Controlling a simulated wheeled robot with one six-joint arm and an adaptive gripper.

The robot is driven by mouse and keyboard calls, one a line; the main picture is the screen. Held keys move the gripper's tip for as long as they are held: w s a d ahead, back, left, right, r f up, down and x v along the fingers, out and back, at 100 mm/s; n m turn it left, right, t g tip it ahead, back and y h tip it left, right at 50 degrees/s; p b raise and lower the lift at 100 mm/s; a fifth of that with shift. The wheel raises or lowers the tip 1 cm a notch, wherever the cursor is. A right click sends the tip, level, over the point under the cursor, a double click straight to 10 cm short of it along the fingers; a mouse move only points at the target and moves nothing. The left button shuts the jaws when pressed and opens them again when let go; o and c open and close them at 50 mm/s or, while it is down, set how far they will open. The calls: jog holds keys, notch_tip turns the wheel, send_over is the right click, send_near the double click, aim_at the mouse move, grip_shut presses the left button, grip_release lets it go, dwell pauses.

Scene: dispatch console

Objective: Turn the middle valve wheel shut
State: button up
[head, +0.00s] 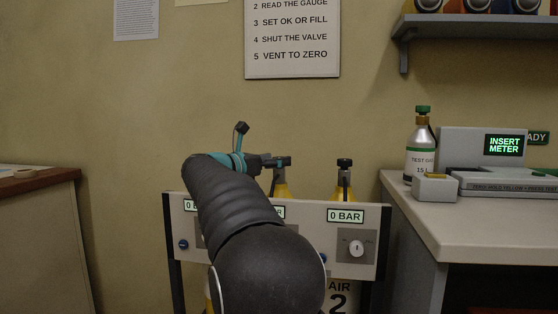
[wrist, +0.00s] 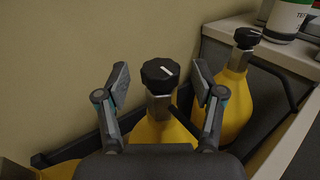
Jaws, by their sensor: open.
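The middle valve wheel (wrist: 160,72) is a black knob with a white mark on top, on a grey stem above a yellow cylinder (wrist: 160,134). My gripper (wrist: 162,80) is open in the wrist view, with one finger to the left and one to the right of this wheel. Gaps show between the fingers and the wheel, and neither seems to touch it. In the head view my gripper (head: 270,162) is at the top of the middle cylinder (head: 281,190), and my arm hides the left part of the rack.
The right valve wheel (wrist: 247,38) tops another yellow cylinder close by. The rack panel (head: 372,217) shows "0 BAR" displays. A counter (head: 440,222) at the right carries a small grey-green bottle (head: 420,150) and an "INSERT METER" device (head: 480,148). A shelf (head: 480,28) hangs above.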

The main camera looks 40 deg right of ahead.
jog(key=s+a, duration=0.1)
jog(key=a, duration=0.9)
jog(key=shift+r, duration=0.15)
